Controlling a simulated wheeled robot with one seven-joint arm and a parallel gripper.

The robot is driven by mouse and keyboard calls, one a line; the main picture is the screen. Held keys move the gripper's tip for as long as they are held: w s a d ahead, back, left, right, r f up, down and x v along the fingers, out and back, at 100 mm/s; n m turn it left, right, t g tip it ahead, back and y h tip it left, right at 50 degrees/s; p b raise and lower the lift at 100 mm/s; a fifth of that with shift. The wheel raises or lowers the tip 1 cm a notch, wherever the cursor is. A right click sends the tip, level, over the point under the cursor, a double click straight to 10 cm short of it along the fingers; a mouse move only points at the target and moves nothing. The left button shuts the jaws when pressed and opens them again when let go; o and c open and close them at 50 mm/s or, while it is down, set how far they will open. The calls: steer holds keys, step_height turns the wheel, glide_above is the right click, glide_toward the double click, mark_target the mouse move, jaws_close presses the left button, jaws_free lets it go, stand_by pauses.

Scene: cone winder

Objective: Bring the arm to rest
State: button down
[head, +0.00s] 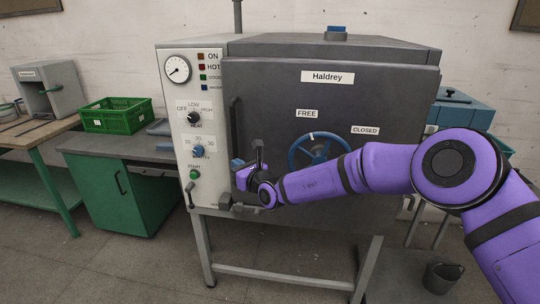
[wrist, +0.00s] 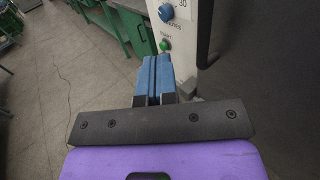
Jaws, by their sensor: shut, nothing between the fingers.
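My purple arm reaches in from the right in the head view and crosses the front of the grey Haldrey machine (head: 275,105). My gripper (head: 238,163) is beside the machine's control panel (head: 183,105), near the green start button (head: 190,187). In the wrist view my gripper (wrist: 154,65) shows its two blue fingers pressed together with nothing between them. The green button (wrist: 164,45) shows just past the fingertips there; I cannot tell whether they touch it.
A blue handwheel (head: 318,150) sits on the machine door behind my forearm. A green crate (head: 117,116) stands on the bench at left. A dark bin (head: 442,277) is on the floor at lower right. The floor at front left is clear.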

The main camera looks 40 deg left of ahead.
steer(key=w+d+r+n+g+h, duration=0.2)
steer(key=d+r+n+g, duration=0.3)
steer(key=d+r+n, duration=1.35)
steer(key=s+d+r+n+t+h, duration=0.1)
steer(key=d+r+h, duration=0.3)
steer(key=d, duration=1)
steer(key=s+d+r+t+h, duration=0.15)
steer(key=d+r, duration=0.35)
steer(key=d, duration=0.9)
steer(key=s+d+f+t+h, duration=0.1)
steer(key=s+d+h, duration=0.2)
steer(key=d, duration=0.9)
steer(key=s+d+f+t+h, duration=0.1)
steer(key=s+d+t+h, duration=0.1)
steer(key=s+d, duration=0.7)
steer(key=s+d+f+t+h, duration=0.1)
steer(key=s+d+h, duration=0.4)
steer(key=d, duration=1.1)
steer(key=shift+s+d+f+n, duration=0.15)
steer(key=shift+s+f+n, duration=0.25)
steer(key=shift+s, duration=0.45)
